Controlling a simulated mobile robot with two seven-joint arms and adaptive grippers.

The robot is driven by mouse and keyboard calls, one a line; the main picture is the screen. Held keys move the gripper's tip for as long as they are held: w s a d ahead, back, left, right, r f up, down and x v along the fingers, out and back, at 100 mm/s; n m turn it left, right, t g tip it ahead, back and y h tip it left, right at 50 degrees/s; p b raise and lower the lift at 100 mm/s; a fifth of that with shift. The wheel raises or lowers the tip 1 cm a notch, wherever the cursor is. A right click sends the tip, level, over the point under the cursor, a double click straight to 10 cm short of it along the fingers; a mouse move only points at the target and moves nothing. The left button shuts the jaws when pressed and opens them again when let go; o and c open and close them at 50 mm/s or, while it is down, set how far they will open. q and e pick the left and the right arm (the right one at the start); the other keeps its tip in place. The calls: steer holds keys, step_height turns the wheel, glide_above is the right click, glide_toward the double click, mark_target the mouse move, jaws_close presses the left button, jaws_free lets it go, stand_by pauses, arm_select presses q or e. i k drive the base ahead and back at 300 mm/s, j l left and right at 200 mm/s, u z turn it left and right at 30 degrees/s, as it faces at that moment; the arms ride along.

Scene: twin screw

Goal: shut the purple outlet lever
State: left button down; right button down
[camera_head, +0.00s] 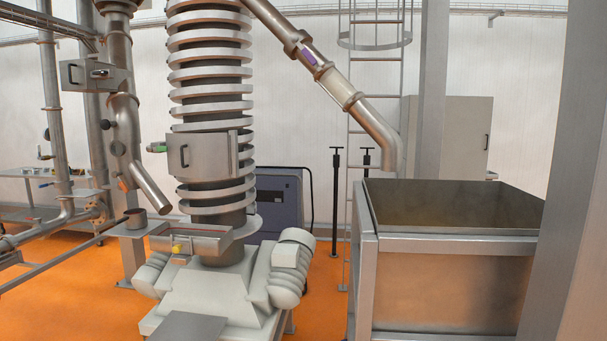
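The purple outlet lever (309,57) is a small purple piece on the slanted metal outlet pipe (284,32), at the upper middle of the head view. It lies close along the pipe, just above a pale pipe section (338,88). I cannot tell from this view whether the lever is open or shut. Neither of my grippers is in view.
A ribbed spiral column (211,95) stands on a pale machine base (215,285) left of centre. The pipe's lower end hangs above a large metal bin (450,275) at the right. Grey posts (572,170) stand at the right. Orange floor (322,265) shows between column and bin.

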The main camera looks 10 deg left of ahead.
mark_target(294, 39)
steer(key=i+j+u, duration=0.1)
steer(key=i+u, duration=0.7)
steer(key=i+l+u, duration=0.35)
steer(key=i+j+u, duration=0.2)
steer(key=i+u, duration=0.3)
steer(key=i, duration=0.15)
steer(key=i+u, duration=0.45)
steer(key=i, duration=0.2)
steer(key=z, duration=3.8)
steer(key=j, duration=0.1)
